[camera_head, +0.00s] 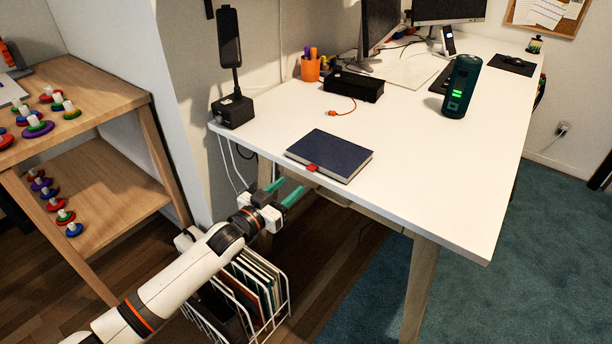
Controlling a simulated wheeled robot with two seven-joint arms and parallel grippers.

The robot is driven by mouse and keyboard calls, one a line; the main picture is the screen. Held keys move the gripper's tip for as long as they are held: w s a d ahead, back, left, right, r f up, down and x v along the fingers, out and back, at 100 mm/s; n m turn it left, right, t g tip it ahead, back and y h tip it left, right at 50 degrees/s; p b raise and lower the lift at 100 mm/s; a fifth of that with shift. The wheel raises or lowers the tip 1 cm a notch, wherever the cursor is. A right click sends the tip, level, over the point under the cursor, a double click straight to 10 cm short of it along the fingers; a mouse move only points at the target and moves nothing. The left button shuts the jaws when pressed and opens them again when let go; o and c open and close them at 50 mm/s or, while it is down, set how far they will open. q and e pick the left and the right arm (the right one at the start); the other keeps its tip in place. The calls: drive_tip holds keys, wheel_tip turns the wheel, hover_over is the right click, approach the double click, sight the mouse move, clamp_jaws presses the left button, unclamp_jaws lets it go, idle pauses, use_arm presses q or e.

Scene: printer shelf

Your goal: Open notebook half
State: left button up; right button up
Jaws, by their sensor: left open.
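A closed dark blue notebook (330,154) lies flat near the front left edge of the white desk (440,185). A red tab (312,168) sticks out at its near edge. My left gripper (287,191) is open and empty. Its teal fingers are just off the desk's front left edge, below and to the left of the notebook, and apart from it. My right gripper does not show.
A black phone stand (233,108) is on the desk's left corner. A black box (353,86), orange pen cup (310,69), dark green cylinder (461,86) and monitors stand farther back. A wire file rack (284,290) is below my left arm. The desk's right front is clear.

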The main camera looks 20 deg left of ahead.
sight(309, 170)
use_arm(q)
drive_tip(key=shift+b+x, duration=0.45)
drive_tip(key=shift+x, duration=3.75)
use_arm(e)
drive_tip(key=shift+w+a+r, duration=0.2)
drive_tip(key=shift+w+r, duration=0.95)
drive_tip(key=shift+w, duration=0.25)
use_arm(q)
drive_tip(key=shift+f, duration=0.15)
clamp_jaws()
